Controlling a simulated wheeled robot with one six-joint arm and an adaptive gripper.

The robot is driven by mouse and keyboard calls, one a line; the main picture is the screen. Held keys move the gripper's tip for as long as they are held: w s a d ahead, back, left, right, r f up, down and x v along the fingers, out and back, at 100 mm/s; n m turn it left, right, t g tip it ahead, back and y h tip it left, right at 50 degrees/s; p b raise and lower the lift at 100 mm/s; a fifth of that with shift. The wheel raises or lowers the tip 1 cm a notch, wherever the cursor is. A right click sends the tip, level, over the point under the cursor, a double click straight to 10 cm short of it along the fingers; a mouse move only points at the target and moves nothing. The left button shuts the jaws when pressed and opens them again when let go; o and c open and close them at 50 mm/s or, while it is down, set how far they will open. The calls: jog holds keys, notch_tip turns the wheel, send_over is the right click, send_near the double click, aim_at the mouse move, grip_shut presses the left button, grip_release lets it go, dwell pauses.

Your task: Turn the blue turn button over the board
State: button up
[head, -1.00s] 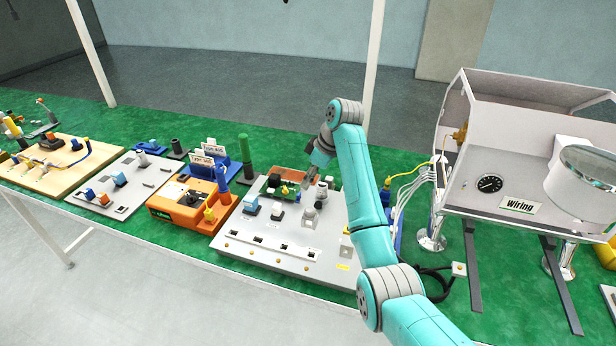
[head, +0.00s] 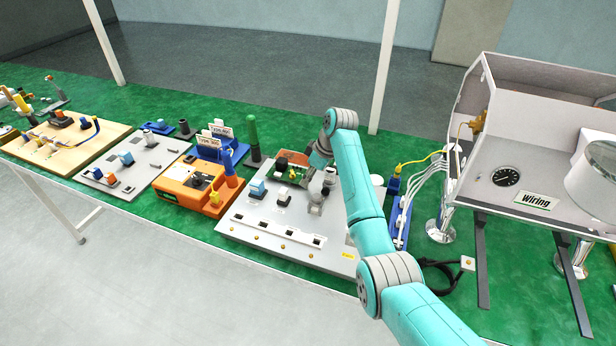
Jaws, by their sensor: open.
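The green circuit board (head: 292,171) lies at the back of the large grey panel (head: 262,226), with a dark round part on it. My gripper (head: 309,179) is small in the head view, pointing down at the right end of the board, and is open. I cannot tell whether it touches anything. The blue turn button cannot be made out for sure; the gripper and forearm cover part of the area by the board.
A grey knob-like part (head: 316,193) and a white block (head: 283,196) stand close to the gripper. A dark green post (head: 253,137) rises behind the panel. An orange box (head: 186,185) is at left, the white wiring cabinet (head: 506,155) at right. The panel's front is mostly flat.

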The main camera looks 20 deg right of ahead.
jog(key=shift+a+f, duration=0.15)
jog(key=shift+f, duration=0.15)
grip_shut()
